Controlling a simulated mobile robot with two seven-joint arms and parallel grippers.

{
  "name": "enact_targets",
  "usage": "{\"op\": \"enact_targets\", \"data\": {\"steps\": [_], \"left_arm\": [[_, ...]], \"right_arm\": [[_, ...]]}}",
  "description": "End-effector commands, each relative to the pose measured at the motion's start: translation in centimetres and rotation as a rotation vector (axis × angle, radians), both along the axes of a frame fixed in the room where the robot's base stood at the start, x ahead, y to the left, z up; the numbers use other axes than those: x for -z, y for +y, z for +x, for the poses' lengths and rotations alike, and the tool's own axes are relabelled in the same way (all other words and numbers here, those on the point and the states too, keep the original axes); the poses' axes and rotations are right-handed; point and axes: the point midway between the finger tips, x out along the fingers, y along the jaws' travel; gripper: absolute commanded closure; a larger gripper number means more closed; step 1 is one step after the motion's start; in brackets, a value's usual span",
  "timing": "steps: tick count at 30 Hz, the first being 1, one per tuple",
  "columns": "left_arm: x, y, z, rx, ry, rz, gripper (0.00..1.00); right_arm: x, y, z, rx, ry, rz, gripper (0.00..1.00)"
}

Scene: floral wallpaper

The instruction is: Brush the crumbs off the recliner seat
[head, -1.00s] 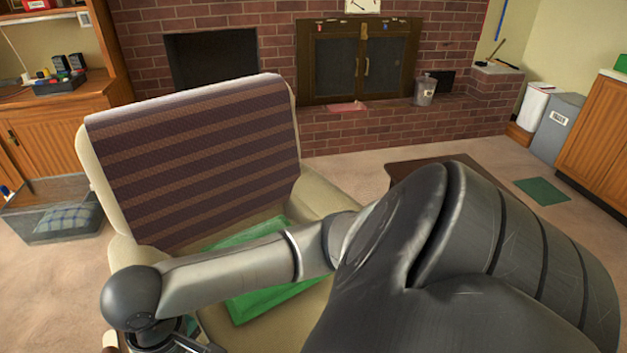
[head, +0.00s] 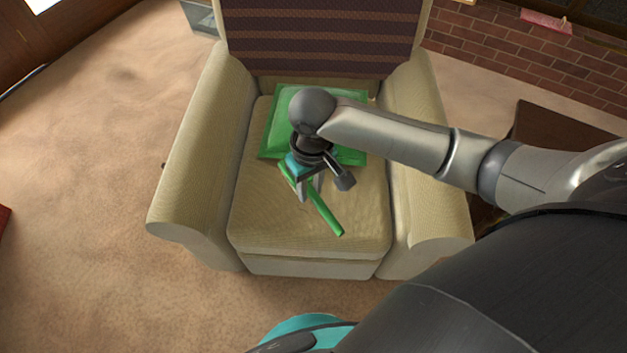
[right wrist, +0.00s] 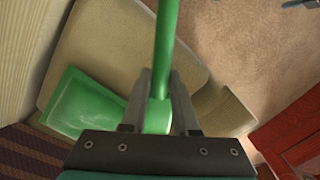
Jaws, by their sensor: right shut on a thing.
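The beige recliner has a wide seat (head: 265,215) between two padded arms; it also shows in the right wrist view (right wrist: 100,50). I cannot make out crumbs on it. My right gripper (head: 308,195) is over the middle of the seat, shut on a green brush (head: 326,215). The brush's handle slants toward the front right of the seat; its other end is partly hidden by the gripper. In the right wrist view, the green handle (right wrist: 166,50) runs up from between the fingers (right wrist: 160,85). I cannot tell whether the brush touches the seat. My left gripper is out of view.
A green cushion (head: 276,135) lies at the back of the seat, partly behind my right wrist. A striped brown cover (head: 320,40) hangs over the backrest. A dark table (head: 530,130) stands right of the recliner. Carpet on the left (head: 100,190) is clear.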

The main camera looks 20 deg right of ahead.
Motion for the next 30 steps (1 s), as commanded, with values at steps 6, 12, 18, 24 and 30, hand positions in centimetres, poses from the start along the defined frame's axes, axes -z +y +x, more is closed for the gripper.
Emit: {"op": "enact_targets", "data": {"steps": [6, 12, 18, 24, 30], "left_arm": [[-1.7, -2.2, 3.2, -0.003, -0.01, -0.02, 0.36], [-3.7, -3.3, 4.7, -0.005, -0.012, -0.032, 0.36], [-4.8, -3.6, 5.2, -0.006, -0.013, -0.035, 0.36], [-5.7, -3.9, 6.0, -0.007, -0.027, -0.039, 0.36], [-7.6, -4.3, 7.2, -0.008, -0.052, -0.046, 0.36]], "right_arm": [[6.9, 0.2, 3.0, -0.127, -0.016, -0.001, 1.0], [10.7, 0.0, 4.5, -0.221, -0.028, -0.013, 1.0], [12.1, -0.2, 4.9, -0.262, -0.033, -0.021, 1.0], [12.7, -0.2, 4.9, -0.265, -0.033, -0.022, 1.0], [13.7, -0.2, 4.9, -0.264, -0.032, -0.023, 1.0]]}}
